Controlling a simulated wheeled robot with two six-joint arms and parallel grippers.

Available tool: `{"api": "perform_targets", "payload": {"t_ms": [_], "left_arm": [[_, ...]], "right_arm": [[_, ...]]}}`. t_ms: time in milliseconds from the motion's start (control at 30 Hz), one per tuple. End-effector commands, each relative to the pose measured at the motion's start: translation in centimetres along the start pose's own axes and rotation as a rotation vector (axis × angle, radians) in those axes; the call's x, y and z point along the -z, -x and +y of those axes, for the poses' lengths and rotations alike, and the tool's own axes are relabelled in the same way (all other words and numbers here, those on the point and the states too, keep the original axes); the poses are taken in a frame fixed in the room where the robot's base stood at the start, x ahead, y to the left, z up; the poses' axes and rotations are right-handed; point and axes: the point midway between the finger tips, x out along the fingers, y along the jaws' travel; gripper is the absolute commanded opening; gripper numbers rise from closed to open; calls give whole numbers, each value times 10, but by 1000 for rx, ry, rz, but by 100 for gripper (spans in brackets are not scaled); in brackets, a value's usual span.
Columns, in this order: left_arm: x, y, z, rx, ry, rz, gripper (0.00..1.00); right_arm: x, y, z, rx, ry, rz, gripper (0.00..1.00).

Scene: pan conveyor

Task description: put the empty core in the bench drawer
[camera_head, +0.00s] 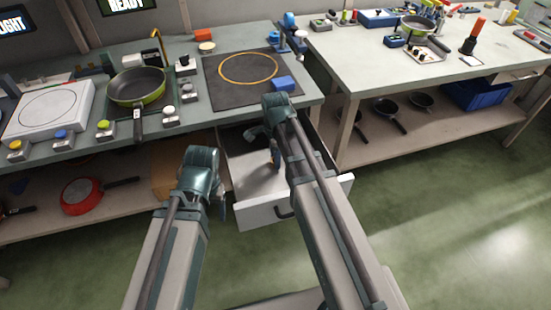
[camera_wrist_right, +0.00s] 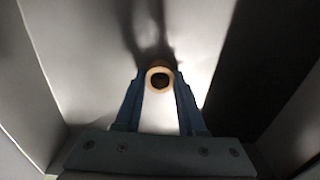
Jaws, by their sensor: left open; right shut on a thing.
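The bench drawer (camera_head: 272,214) is pulled open below the left bench, with its pale inside in view. My right gripper is inside the drawer's opening and shut on the empty core. In the right wrist view, the two blue fingers of the right gripper (camera_wrist_right: 159,92) hold the core (camera_wrist_right: 152,71) between their tips. The core is a short tan tube seen end-on, with a dark hole. I cannot tell whether it touches the drawer floor. My left gripper (camera_head: 219,205) is open, left of the drawer and apart from it.
The bench above holds a green-rimmed pan (camera_head: 138,88), a dark mat (camera_head: 225,92) with a yellow ring, a blue block (camera_head: 284,83) and a white scale-like plate (camera_head: 48,110). A red pan (camera_head: 82,194) lies on the shelf below. The right bench (camera_head: 365,70) stands beyond the drawer.

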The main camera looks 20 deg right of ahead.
Motion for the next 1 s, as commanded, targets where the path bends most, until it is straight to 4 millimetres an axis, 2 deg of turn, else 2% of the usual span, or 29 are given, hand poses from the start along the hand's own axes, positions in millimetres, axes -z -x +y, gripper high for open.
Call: {"api": "perform_targets", "payload": {"t_ms": [33,200,667,867,1000], "left_arm": [[0,-2,0,0,0,0,70],[0,-1,0,0,0,0,70],[0,5,0,0,0,0,70],[-1,23,-2,0,0,0,70],[-2,42,-4,0,0,0,70]], "right_arm": [[0,-2,0,0,0,0,41],[0,-1,0,0,0,0,69],[0,5,0,0,0,0,69],[0,23,0,0,0,0,69],[0,43,0,0,0,0,69]]}}
